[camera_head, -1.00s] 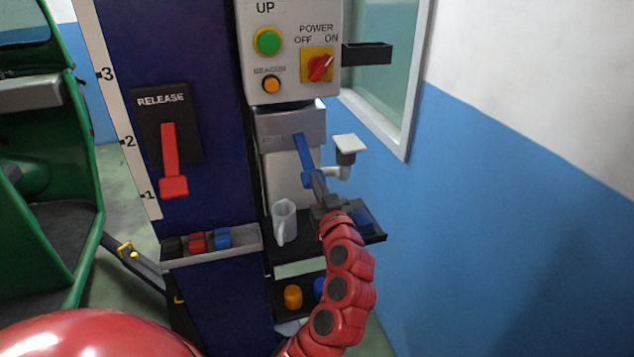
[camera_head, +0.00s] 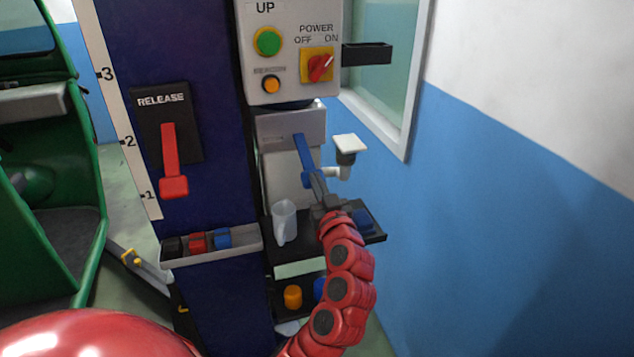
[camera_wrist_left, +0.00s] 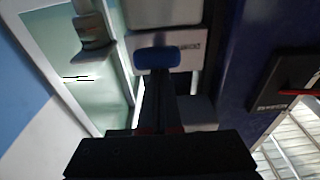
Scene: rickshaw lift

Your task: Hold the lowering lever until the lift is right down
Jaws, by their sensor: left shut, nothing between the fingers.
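The blue lever (camera_head: 302,150) slants down from a grey box (camera_head: 283,123) under the control panel; I take it as the lowering lever. My left gripper (camera_head: 316,184) is shut and empty, its tips at the lever's lower end, seemingly against it. In the left wrist view the lever's blue end (camera_wrist_left: 158,57) sits right at the tips of my left gripper (camera_wrist_left: 158,82). The green rickshaw (camera_head: 85,165) stands at the left edge, partly cut off. A yellow-knobbed lift arm (camera_head: 140,265) slopes beneath it. My right gripper is not in view.
The dark blue column (camera_head: 205,75) carries a red RELEASE lever (camera_head: 170,160) and a scale marked 1 to 3. The panel (camera_head: 290,50) has a green UP button and a red power knob. A clear cup (camera_head: 284,222) stands on the black shelf (camera_head: 350,241). A blue-and-white wall is right.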

